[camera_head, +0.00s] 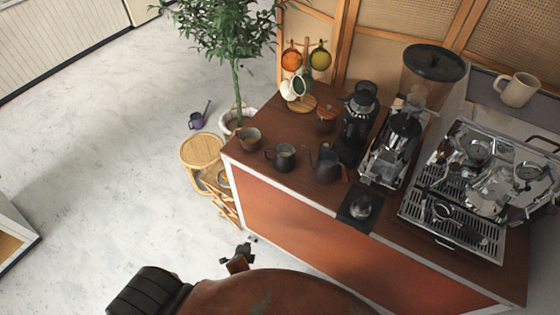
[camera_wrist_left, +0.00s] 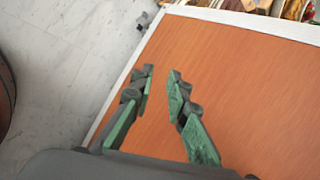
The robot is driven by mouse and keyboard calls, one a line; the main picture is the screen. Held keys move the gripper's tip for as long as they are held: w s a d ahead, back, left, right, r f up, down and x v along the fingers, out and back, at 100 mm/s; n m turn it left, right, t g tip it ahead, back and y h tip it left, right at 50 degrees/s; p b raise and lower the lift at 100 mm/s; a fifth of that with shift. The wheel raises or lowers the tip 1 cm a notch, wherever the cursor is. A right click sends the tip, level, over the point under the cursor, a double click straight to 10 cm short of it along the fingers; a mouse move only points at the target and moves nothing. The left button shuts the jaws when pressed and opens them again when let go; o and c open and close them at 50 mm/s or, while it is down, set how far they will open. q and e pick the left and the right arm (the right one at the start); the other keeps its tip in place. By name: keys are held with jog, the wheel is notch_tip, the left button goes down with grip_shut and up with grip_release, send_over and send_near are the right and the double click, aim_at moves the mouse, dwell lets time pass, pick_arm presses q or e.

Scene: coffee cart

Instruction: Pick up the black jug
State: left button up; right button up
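Two dark vessels stand on the wooden cart top in the head view. One is a dark jug (camera_head: 284,157) with a handle on its left side. To its right is a dark pot (camera_head: 327,164) with a spout. I cannot tell for certain which is the black jug. My left gripper (camera_head: 249,243) is low in front of the cart, well below the counter and apart from both vessels. In the left wrist view its green-grey fingers (camera_wrist_left: 161,74) are apart and empty, facing the orange cart front (camera_wrist_left: 235,75). My right gripper is not in view.
A brown cup (camera_head: 248,138) stands at the counter's left corner. A mug tree (camera_head: 307,75), a grinder (camera_head: 408,110) and an espresso machine (camera_head: 470,190) stand behind and right. A tamper mat (camera_head: 352,221) is near the front edge. A wicker stool (camera_head: 201,149) stands left of the cart.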

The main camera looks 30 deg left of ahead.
pick_arm(q)
jog(key=w+a+r+m+t+y+b, duration=0.1)
jog(key=w+r+m+t, duration=0.1)
jog(key=w+r, duration=0.45)
jog(key=w+a+r+m+t+y, duration=0.1)
jog(key=w+r+m+y, duration=0.2)
jog(key=r, duration=0.7)
jog(key=m+t+y+b, duration=0.2)
jog(key=m+t, duration=0.2)
send_near(266, 155)
jog(key=s+a+f, duration=0.2)
jog(key=a+f, duration=0.3)
jog(key=a, duration=0.2)
jog(key=w+d+r+m+t, duration=0.1)
jog(key=m, duration=0.1)
jog(key=w+d+r+m, duration=0.1)
jog(key=d+m, duration=0.1)
jog(key=w+d+r+m+t, duration=0.1)
jog(key=shift+w+d+m+t+p, duration=0.15)
jog(key=shift+w+m+t+p, duration=0.15)
jog(key=shift+w+m, duration=0.1)
jog(key=x, duration=0.7)
jog(key=shift+w+d, duration=0.15)
jog(key=shift+w, duration=0.2)
jog(key=shift+c, duration=0.3)
grip_shut()
